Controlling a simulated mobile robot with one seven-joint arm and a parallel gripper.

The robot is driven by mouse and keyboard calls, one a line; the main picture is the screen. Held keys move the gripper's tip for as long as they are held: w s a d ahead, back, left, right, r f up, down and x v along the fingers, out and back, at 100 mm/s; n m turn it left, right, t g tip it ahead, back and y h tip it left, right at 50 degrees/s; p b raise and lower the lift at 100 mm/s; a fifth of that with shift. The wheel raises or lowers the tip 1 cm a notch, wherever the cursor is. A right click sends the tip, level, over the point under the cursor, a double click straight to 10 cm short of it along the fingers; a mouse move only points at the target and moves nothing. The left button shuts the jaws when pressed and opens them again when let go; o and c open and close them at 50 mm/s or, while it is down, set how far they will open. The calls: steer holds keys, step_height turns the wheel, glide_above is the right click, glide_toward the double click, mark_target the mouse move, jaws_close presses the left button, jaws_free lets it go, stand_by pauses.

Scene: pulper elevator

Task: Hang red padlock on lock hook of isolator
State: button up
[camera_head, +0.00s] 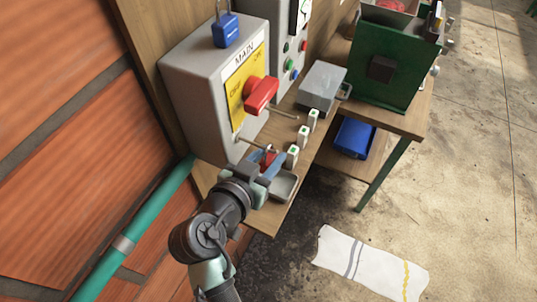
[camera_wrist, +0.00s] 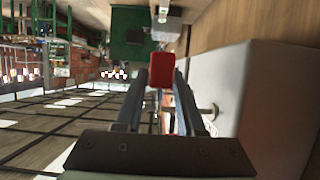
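The red padlock (camera_wrist: 161,71) is between my fingertips in the wrist view, with a small metal piece (camera_wrist: 163,14) beyond it that may be its shackle. In the head view only a bit of red (camera_head: 268,158) shows at my gripper (camera_head: 265,166). My gripper appears shut on the padlock, just in front of the isolator's lower front. The isolator (camera_head: 194,85) is a grey box marked MAIN with a yellow plate and red handle (camera_head: 261,95). Metal rods (camera_head: 284,114) stick out from its front; I cannot tell which is the lock hook. One rod (camera_wrist: 209,111) shows beside my right finger.
A blue padlock (camera_head: 226,31) stands on the isolator. Small white tags (camera_head: 302,136), a grey tray (camera_head: 285,187) and a grey box (camera_head: 321,88) are on the bench. A green machine (camera_head: 385,65) stands behind. A cloth (camera_head: 370,262) lies on the open floor.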

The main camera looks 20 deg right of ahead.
steer(key=o, duration=0.3)
